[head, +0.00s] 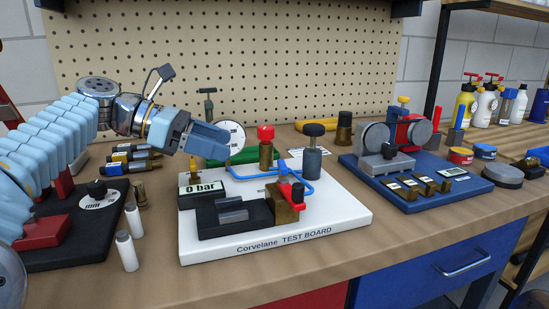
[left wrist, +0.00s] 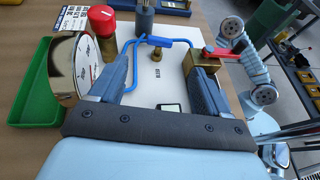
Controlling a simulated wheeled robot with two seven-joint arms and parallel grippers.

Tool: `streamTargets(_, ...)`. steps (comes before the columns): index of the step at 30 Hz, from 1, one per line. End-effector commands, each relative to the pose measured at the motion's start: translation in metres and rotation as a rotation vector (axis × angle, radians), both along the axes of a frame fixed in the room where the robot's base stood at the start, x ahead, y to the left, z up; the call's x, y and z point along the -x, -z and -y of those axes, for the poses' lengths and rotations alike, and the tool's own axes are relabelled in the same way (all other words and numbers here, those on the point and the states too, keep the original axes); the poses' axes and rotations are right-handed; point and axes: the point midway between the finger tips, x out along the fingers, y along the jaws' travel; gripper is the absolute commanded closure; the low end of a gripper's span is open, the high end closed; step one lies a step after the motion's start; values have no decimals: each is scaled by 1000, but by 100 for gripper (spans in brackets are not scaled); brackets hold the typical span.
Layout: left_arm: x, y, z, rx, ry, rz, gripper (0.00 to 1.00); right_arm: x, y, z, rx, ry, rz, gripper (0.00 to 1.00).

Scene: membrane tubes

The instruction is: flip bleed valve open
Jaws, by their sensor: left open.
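The white test board (head: 340,215) stands on the bench, its display (head: 202,188) reading "0 bar". At its front right is a brass block (head: 286,210) with a red lever (head: 284,176). In the left wrist view the red lever (left wrist: 228,53) extends right from the top of the brass block (left wrist: 207,63). My left gripper (head: 222,142) hangs above the board's back left. In the left wrist view its jaws (left wrist: 157,80) are apart and empty. Its right finger overlaps the brass block in that view; I cannot tell whether they touch. My right gripper is not in view.
A red-capped brass fitting (head: 266,145), a grey cylinder with a black knob (head: 313,150) and a blue tube (head: 295,163) crowd the board's back. A round gauge (left wrist: 75,68) and a green tray (left wrist: 38,95) lie left of my jaws. A blue board (head: 440,200) stands right.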

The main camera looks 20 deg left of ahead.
Motion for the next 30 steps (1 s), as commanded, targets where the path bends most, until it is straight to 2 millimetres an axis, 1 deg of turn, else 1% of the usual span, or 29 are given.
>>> streamTargets(1,-4,7,9,1,3,-2,23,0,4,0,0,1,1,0)
streamTargets(3,-10,13,24,0,5,-2,23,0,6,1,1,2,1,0)
streamTargets(9,-27,30,62,0,4,-3,23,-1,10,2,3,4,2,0)
streamTargets(12,-34,36,77,0,4,-2,23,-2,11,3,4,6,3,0)
streamTargets(15,-39,41,87,-1,2,-4,23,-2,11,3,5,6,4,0)
streamTargets(19,-42,43,94,0,1,-2,23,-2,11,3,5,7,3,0)
streamTargets(27,-43,43,95,-1,0,-1,23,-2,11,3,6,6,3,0)
streamTargets(28,-43,43,95,-1,0,-1,26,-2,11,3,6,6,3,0)
streamTargets(30,-43,43,95,-1,0,-1,37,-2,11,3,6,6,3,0)
